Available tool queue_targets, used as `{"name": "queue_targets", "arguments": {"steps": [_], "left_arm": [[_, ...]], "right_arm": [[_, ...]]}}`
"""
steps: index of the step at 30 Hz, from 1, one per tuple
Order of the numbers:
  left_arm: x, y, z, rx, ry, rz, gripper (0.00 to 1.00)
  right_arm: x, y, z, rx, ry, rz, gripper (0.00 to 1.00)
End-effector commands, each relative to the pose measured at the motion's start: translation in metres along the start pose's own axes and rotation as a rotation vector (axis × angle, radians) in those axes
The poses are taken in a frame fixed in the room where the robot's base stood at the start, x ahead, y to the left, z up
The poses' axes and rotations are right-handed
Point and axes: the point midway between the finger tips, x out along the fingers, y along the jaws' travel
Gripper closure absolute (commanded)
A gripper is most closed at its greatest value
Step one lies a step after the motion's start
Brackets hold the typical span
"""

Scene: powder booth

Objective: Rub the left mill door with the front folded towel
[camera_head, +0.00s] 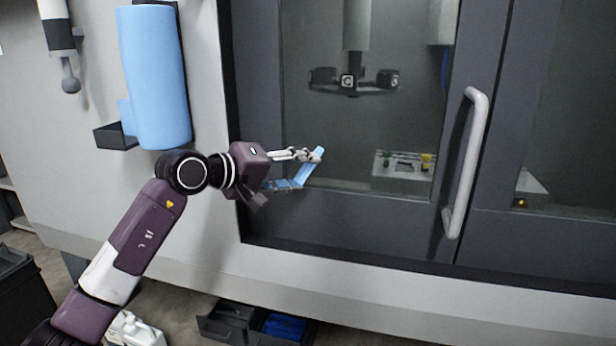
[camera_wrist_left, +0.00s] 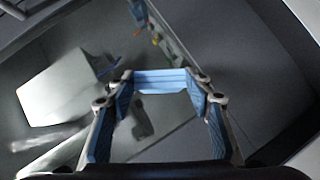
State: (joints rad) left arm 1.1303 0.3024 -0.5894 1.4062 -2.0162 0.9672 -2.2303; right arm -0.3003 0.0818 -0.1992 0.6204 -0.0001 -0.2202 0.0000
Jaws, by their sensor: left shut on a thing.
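The left mill door (camera_head: 345,227) is a dark grey framed panel with a large window, and it looks closed. A light blue folded towel (camera_head: 311,167) is held in front of the lower left part of its window. My left gripper (camera_head: 307,171) is shut on the towel, which spans the gap between the two fingertips. In the left wrist view the towel (camera_wrist_left: 160,80) shows as a flat blue strip between the blue-padded fingers (camera_wrist_left: 160,92). I cannot tell whether the towel touches the glass. My right gripper is not in view.
A pale vertical handle (camera_head: 467,160) stands out at the door's right edge. A blue roll (camera_head: 154,80) and a small dark tray (camera_head: 115,136) are on the wall at left. Behind the glass are a tool head (camera_head: 350,81) and a pale plate (camera_head: 385,167). Dark bins (camera_head: 228,322) lie below.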

Motion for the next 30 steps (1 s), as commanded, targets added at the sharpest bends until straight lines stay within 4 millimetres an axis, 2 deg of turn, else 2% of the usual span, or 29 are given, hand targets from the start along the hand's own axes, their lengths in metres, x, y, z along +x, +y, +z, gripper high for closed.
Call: {"name": "queue_targets", "arguments": {"steps": [1, 5, 16, 24, 30], "left_arm": [[-0.003, -0.005, -0.007, 0.002, 0.011, -0.004, 0.73], [-0.006, -0.009, -0.014, 0.001, 0.012, -0.004, 0.73], [-0.008, -0.01, -0.015, 0.001, 0.013, -0.004, 0.73], [-0.027, -0.011, 0.001, 0.005, 0.01, -0.003, 0.73], [-0.043, -0.011, 0.014, 0.005, 0.008, -0.001, 0.73]], "right_arm": [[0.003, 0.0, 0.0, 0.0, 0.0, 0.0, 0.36], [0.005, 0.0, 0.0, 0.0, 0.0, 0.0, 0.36], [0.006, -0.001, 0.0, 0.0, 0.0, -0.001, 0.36], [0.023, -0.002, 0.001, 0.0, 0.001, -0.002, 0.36], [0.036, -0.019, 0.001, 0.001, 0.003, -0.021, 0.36]]}}
